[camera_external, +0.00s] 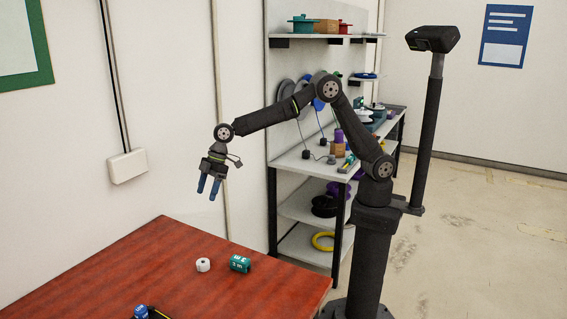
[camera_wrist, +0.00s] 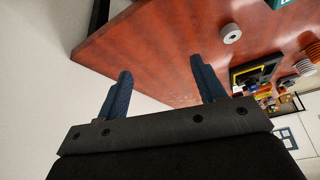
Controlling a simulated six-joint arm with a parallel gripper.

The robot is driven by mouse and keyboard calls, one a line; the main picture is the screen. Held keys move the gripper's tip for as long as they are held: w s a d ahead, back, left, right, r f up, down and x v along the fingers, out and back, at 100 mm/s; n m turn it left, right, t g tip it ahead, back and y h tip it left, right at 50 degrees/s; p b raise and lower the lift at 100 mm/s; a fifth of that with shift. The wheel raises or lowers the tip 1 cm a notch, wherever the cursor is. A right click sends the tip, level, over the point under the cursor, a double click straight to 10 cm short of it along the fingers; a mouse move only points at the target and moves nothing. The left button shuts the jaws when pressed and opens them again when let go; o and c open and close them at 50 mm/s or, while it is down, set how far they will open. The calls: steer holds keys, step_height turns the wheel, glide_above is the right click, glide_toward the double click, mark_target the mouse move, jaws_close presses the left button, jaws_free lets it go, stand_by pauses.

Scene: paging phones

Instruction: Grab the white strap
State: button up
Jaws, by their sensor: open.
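A small white roll (camera_external: 203,265), the only white strap-like thing I see, lies on the red-brown table (camera_external: 120,270). It also shows in the wrist view (camera_wrist: 231,34) as a pale ring with a dark centre hole. A teal roll with white markings (camera_external: 240,263) lies just to its right, apart from it. My gripper (camera_external: 207,193) hangs above the table's far edge, well above the white roll. Its two blue fingers are spread with nothing between them, as the wrist view (camera_wrist: 161,68) also shows.
A black and yellow item with a blue part (camera_external: 148,313) is at the table's near edge. The wrist view also shows a white ribbed thing (camera_wrist: 303,67) and other clutter at right. A shelf unit (camera_external: 300,210) stands behind. The table's left part is clear.

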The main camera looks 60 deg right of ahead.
steer(key=s+a+r+n+g, duration=0.1)
steer(key=s+a+r+n, duration=0.2)
steer(key=s+a, duration=0.9)
glide_toward(204, 261)
steer(key=shift+s+a+f+h, duration=0.2)
steer(key=shift+a+f+h, duration=0.1)
steer(key=shift+a+f, duration=0.55)
steer(key=shift+w+x, duration=0.1)
steer(key=shift+x, duration=1.45)
steer(key=shift+w+x, duration=0.15)
steer(key=shift+x, duration=1.45)
steer(key=shift+d, duration=0.15)
steer(key=c, duration=1)
steer(key=shift+c, duration=0.3)
